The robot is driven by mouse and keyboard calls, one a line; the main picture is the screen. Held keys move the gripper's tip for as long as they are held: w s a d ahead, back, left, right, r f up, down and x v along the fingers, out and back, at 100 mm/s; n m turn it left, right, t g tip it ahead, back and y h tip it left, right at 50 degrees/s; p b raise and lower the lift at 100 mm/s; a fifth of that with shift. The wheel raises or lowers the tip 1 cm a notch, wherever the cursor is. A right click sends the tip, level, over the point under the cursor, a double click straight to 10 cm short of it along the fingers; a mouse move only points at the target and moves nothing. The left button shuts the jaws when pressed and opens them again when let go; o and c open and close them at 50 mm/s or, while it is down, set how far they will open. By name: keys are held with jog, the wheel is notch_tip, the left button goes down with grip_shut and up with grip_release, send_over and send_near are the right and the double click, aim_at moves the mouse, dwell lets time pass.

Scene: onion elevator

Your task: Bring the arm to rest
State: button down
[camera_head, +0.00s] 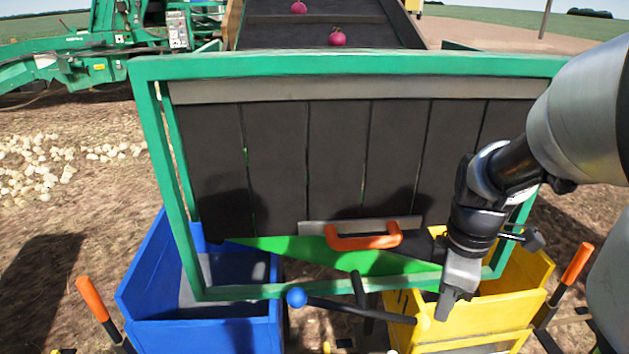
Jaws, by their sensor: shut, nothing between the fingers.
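My gripper (442,304) hangs at the right of the picture, pointing down over the yellow bin (507,303). It is shut and holds nothing. My arm (580,110) comes in from the right edge. The fingertips are close to the dark end of a lever bar (365,310) in the picture; I cannot tell whether they touch.
A green frame (350,66) with dark panels stands ahead, with an orange handle (365,240) low on it. A blue bin (165,290) is at left. Two red onions (337,38) lie on the belt behind. Orange-gripped levers (92,298) stand at both sides.

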jog(key=s+a+r+m+t+p, duration=0.2)
jog(key=a+r+m+p, duration=0.2)
jog(key=r, duration=0.7)
jog(key=s+a+r+m+t+p, duration=0.3)
jog(key=a+r+m+p, duration=0.2)
jog(key=r+m, duration=0.3)
notch_tip(320, 180, up, 4)
jog(key=shift+a+f+t, duration=0.25)
jog(key=shift+a+t, duration=0.05)
jog(key=shift+a, duration=0.6)
jog(key=shift+s, duration=0.15)
